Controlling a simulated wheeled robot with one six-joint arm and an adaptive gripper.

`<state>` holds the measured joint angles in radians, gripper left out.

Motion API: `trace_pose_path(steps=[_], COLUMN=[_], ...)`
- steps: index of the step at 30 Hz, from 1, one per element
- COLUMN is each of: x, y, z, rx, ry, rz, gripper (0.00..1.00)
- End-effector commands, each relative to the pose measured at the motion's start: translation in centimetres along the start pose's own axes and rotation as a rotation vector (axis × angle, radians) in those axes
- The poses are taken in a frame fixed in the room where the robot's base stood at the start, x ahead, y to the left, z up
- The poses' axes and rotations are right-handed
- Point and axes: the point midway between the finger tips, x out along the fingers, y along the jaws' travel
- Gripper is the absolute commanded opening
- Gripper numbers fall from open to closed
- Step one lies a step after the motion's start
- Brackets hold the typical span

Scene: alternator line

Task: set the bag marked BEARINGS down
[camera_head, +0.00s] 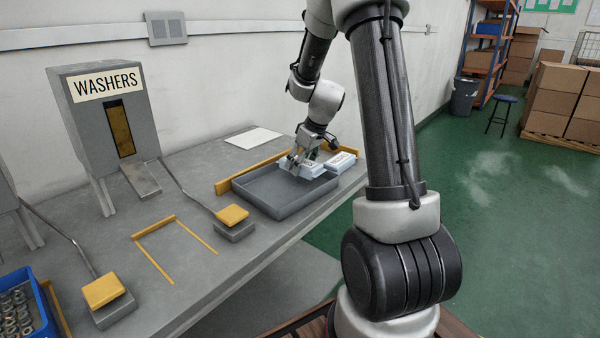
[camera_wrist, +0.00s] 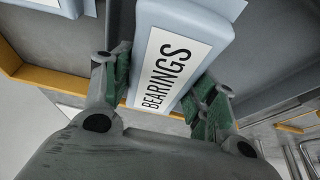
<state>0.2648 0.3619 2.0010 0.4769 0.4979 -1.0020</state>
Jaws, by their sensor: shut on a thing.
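The bag marked BEARINGS (camera_wrist: 185,25) is pale blue-grey with a white label, and it fills the middle of the wrist view. My gripper (camera_wrist: 160,90) has its green-padded fingers on either side of the bag and is shut on it. In the head view my gripper (camera_head: 303,158) is over the back right part of a grey tray (camera_head: 290,211), with a pale bag (camera_head: 312,171) under it. I cannot tell whether the held bag touches the tray floor.
Another labelled pale bag (camera_head: 341,162) lies just right of the gripper, close by. A yellow rail (camera_head: 235,182) runs behind the tray. A white sheet (camera_head: 254,138) lies farther back. The WASHERS dispenser (camera_head: 108,125) and a yellow pad (camera_head: 232,214) stand left.

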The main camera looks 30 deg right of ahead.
Motion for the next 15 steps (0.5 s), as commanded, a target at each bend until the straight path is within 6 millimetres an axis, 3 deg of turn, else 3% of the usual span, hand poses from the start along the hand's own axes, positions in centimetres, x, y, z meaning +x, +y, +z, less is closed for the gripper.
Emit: trace_pose_path(steps=[6, 15], x=[2.8, 3.0], y=[0.0, 0.0], z=[1.2, 1.2], rx=[0.000, 0.000], ry=[-0.002, -0.001], rz=[-0.002, -0.001], gripper=[0.28, 0.28])
